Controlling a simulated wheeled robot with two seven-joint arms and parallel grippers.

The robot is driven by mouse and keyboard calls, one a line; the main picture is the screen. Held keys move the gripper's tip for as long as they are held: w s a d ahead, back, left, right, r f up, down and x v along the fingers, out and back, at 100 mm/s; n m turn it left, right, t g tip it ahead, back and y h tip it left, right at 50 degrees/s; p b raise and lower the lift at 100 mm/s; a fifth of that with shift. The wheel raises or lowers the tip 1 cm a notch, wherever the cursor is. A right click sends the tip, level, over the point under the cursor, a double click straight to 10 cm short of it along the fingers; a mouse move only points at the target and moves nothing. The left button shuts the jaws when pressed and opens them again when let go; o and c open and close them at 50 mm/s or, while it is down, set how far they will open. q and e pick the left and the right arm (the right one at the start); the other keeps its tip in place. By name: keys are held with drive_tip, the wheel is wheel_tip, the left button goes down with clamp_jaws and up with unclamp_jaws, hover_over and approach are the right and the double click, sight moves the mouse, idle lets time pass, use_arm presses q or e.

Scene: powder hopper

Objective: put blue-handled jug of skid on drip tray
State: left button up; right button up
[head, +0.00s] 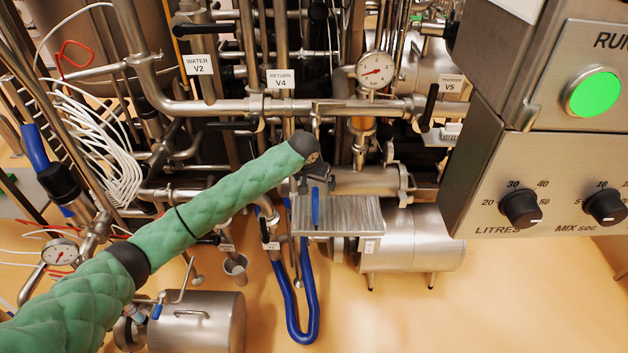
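My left gripper (318,183) hangs at the end of the green-sleeved arm, in the middle of the head view. It is over the left part of a ribbed steel tray (358,215), which looks like the drip tray. A narrow upright blue piece (316,207) shows just below the gripper, against the tray. I cannot tell whether it is a jug's handle or whether the fingers hold it; no jug body shows clearly there. A small steel cup (235,268) is to the left, below a valve, with no blue handle visible. My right gripper is out of view.
Pipes, valves and a pressure gauge (374,70) crowd the space behind the gripper. A blue hose (302,338) loops below the tray. A control cabinet (480,165) with a lit green button (594,93) stands at right. The floor at lower right is clear.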

use_arm(q)
drive_tip(key=shift+r, duration=0.1)
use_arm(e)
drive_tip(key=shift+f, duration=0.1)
use_arm(q)
drive_tip(key=b+v, duration=0.2)
drive_tip(key=v, duration=1)
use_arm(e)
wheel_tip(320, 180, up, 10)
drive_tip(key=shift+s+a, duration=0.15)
